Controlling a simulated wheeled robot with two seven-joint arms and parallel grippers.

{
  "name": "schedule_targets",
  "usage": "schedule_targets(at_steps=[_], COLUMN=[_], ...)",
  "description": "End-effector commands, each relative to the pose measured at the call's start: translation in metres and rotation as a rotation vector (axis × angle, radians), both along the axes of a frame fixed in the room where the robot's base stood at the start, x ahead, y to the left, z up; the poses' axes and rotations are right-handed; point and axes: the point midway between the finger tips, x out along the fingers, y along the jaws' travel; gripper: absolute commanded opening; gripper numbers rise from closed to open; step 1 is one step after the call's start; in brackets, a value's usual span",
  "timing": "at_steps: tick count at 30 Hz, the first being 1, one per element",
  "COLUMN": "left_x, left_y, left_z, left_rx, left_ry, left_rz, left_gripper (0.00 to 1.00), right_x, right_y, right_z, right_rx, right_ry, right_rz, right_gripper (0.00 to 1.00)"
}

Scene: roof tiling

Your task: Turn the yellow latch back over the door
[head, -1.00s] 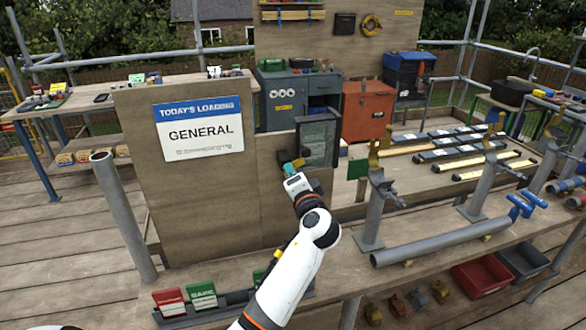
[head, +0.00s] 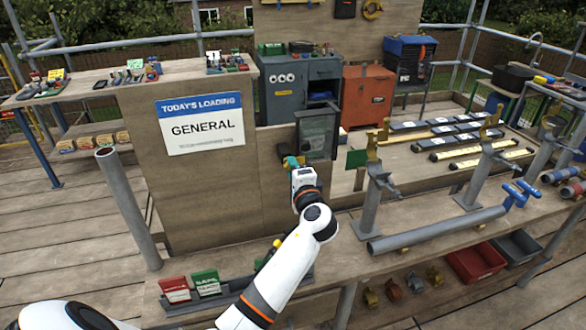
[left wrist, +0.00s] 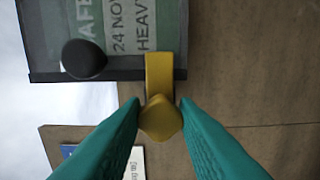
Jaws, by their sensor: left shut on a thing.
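The yellow latch (left wrist: 160,88) shows in the left wrist view, between the teal fingertips of my left gripper (left wrist: 160,112), which is shut on its rounded end. The latch's other end overlaps the dark frame edge of the door (left wrist: 115,68), close to a corner. A black round knob (left wrist: 84,59) sits on the door, with printed green and white sheets behind it. In the head view the door (head: 317,135) stands at the right edge of the plywood board, and my left gripper (head: 291,162) is at its lower left. The latch is too small to make out there. My right gripper is not in view.
The plywood board (head: 215,195) carries a "General" loading sign (head: 201,128). A red and a green card (head: 206,284) stand in a rack below. A grey cabinet (head: 283,100) and orange box (head: 367,98) stand behind.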

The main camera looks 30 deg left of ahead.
Motion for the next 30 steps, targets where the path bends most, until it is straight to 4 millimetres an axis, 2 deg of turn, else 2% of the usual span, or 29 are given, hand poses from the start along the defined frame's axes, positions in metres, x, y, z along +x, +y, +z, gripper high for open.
schedule_targets(at_steps=[8,9,12,23,30], left_x=[0.0,0.0,0.0,-0.004,-0.032], left_y=[-0.001,-0.001,-0.001,-0.005,-0.038], left_z=[-0.003,-0.003,-0.002,-0.002,-0.006], left_rx=[-0.001,-0.001,-0.001,-0.001,-0.006], left_ry=[0.005,0.005,0.003,0.0,0.0], left_rz=[-0.001,-0.001,-0.001,-0.001,-0.004], left_gripper=[0.04,0.33,0.47,0.47,0.47], right_x=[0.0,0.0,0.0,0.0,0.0], right_y=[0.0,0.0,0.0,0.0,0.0], right_z=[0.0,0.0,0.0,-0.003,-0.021], right_rx=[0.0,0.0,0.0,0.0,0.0], right_ry=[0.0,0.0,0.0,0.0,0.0], right_rz=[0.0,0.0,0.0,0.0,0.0], right_gripper=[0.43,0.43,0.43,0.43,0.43])
